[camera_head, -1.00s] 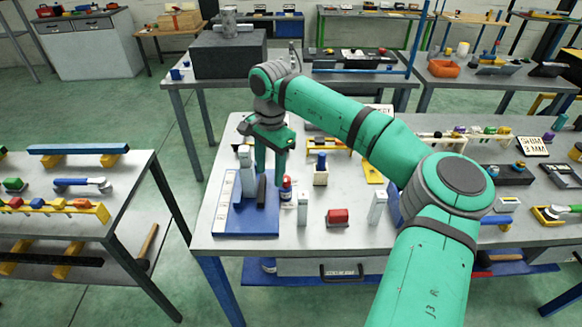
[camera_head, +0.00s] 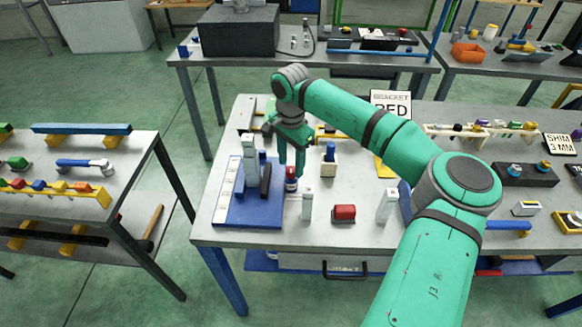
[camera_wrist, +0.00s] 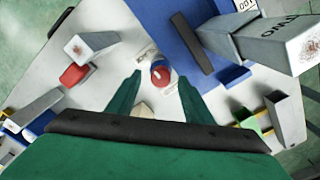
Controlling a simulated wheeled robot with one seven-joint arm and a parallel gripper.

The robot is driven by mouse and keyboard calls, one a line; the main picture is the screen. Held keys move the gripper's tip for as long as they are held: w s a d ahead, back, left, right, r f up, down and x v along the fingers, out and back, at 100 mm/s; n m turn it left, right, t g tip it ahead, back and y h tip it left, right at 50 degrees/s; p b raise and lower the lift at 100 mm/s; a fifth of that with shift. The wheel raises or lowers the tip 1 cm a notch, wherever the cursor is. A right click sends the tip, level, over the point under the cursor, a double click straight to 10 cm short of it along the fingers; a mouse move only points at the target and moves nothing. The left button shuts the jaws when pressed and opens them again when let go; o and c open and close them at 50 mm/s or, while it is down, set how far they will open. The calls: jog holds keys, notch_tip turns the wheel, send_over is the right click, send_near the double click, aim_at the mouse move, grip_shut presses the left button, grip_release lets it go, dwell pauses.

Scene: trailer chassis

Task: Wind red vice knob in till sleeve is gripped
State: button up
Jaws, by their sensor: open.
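The red knob (camera_head: 291,172), with blue below it, stands at the right edge of a blue base plate (camera_head: 245,213) on the near table. The wrist view shows the knob (camera_wrist: 160,74) from above, with a white mark on its red top. My gripper (camera_head: 291,167) points down at the knob, fingers apart. In the wrist view my gripper (camera_wrist: 160,77) has one fingertip on each side of the knob; contact is not clear. The plate carries a tall grey block (camera_head: 250,157) and a black bar (camera_head: 265,181). I cannot identify the sleeve for certain.
Right of the knob stand a grey post (camera_head: 307,204), a red block (camera_head: 344,213) and another grey post (camera_head: 387,206). A cream block with a blue top (camera_head: 329,160) is behind. Bare tabletop lies between them. A second table (camera_head: 75,205) is at left.

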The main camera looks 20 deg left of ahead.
jog(key=shift+w+f, duration=0.1)
jog(key=shift+f, duration=1.15)
jog(key=shift+c, duration=0.6)
jog(key=c, duration=1)
jog(key=shift+o, duration=0.2)
